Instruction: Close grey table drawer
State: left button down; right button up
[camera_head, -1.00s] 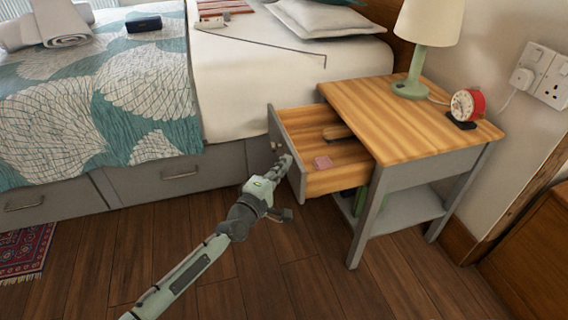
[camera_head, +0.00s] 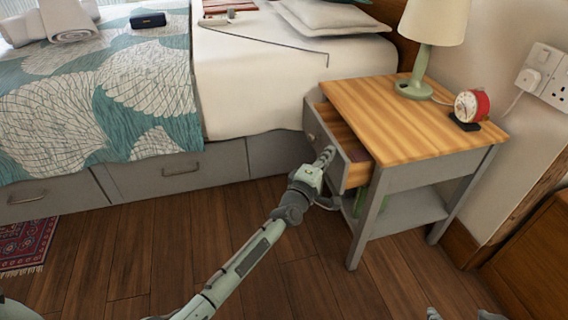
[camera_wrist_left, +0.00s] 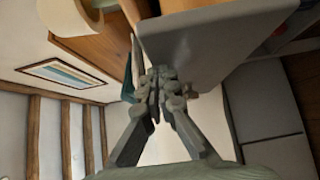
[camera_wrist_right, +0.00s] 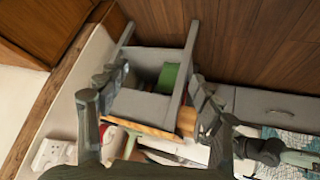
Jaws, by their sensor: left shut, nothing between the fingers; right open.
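The grey table (camera_head: 400,183) with a striped wooden top stands beside the bed. Its drawer (camera_head: 338,150) is partly open, sticking out to the left. A strip of the drawer's inside shows behind its grey front. My left gripper (camera_head: 327,155) is shut and empty, with its fingertips at the drawer front, by all looks touching it. In the left wrist view the shut fingers (camera_wrist_left: 157,88) are against the grey drawer front (camera_wrist_left: 205,50). My right gripper (camera_wrist_right: 160,95) is open and empty. Its wrist view shows the table's leg frame (camera_wrist_right: 150,75) between and beyond the fingers, apart from them.
A lamp (camera_head: 431,30) and a red alarm clock (camera_head: 471,105) stand on the tabletop. The bed (camera_head: 260,85) with drawers in its base is to the left. The wall with sockets (camera_head: 545,75) and a wooden piece (camera_head: 530,225) are at the right. The floor in front is free.

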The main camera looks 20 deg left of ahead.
aim_at(344, 154)
pick_arm(q)
jog(key=w+d, duration=0.2)
jog(key=d, duration=0.1)
jog(key=shift+w+d+b, duration=0.15)
jog(key=shift+b, duration=0.15)
jog(key=shift+w+d, duration=0.35)
jog(key=shift+d, duration=0.15)
pick_arm(e)
jog(key=w+a+r+t, duration=0.1)
jog(key=w+a+r+t+y, duration=0.1)
jog(key=w+a, duration=0.1)
jog(key=shift+w+a+r, duration=0.15)
jog(key=shift+a+r, duration=0.05)
jog(key=shift+r, duration=0.15)
pick_arm(q)
jog(key=shift+a, duration=0.1)
